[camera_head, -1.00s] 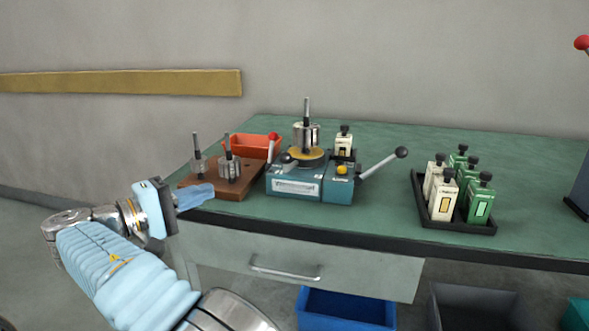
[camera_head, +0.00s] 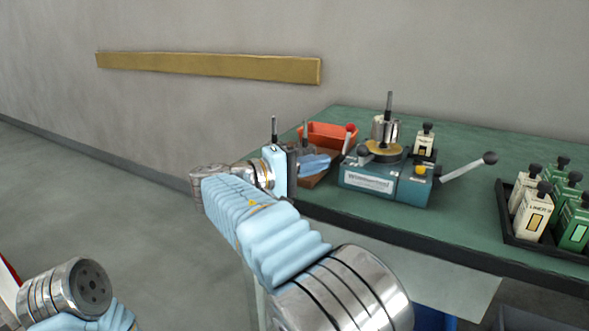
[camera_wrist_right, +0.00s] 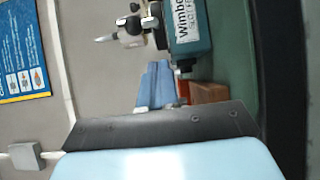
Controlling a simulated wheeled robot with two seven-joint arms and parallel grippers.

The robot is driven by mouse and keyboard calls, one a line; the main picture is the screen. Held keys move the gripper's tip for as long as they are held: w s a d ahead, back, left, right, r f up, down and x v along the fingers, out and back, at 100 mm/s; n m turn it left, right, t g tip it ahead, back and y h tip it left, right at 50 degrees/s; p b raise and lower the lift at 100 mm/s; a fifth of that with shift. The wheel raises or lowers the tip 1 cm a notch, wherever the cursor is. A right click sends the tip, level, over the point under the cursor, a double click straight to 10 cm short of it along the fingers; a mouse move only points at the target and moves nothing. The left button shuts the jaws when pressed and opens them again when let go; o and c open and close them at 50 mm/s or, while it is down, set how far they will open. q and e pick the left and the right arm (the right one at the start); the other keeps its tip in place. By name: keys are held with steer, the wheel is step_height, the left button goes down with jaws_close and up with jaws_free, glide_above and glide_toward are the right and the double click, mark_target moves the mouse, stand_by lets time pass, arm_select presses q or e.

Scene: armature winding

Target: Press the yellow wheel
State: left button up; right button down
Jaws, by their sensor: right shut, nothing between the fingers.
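The teal winding machine (camera_head: 385,183) stands on the green workbench. A flat yellow disc (camera_head: 384,150) sits on its top under a metal armature (camera_head: 385,130), and a small round yellow knob (camera_head: 420,169) is on its right part. I cannot tell which is the yellow wheel. My right gripper (camera_head: 326,161) is shut and empty, left of the machine and apart from the yellow parts, overlapping the brown block in view. Its blue fingers also show in the right wrist view (camera_wrist_right: 155,82), below the machine (camera_wrist_right: 190,30). Part of my left arm shows at lower left; its gripper is out of view.
A brown block (camera_head: 318,180) with upright rods and a red-orange bin (camera_head: 325,134) stand left of the machine. A lever (camera_head: 468,166) sticks out to its right. A black tray (camera_head: 508,226) of white and green bottles stands farther right. Bench in front of the machine is clear.

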arm_select(q)
steer(key=shift+f, duration=0.2)
arm_select(e)
steer(key=shift+s+d, duration=0.2)
steer(key=shift+d, duration=0.6)
steer(key=shift+s+d, duration=0.2)
steer(key=shift+d, duration=0.65)
steer(key=shift+s+d, duration=0.2)
steer(key=shift+d, duration=0.6)
arm_select(q)
steer(key=shift+f+b, duration=0.2)
steer(key=shift+b, duration=0.15)
steer(key=shift+s+f, duration=0.15)
arm_select(e)
steer(key=shift+s+d+n+t, duration=0.1)
steer(key=shift+s+n+t, duration=0.2)
steer(key=shift+t, duration=0.1)
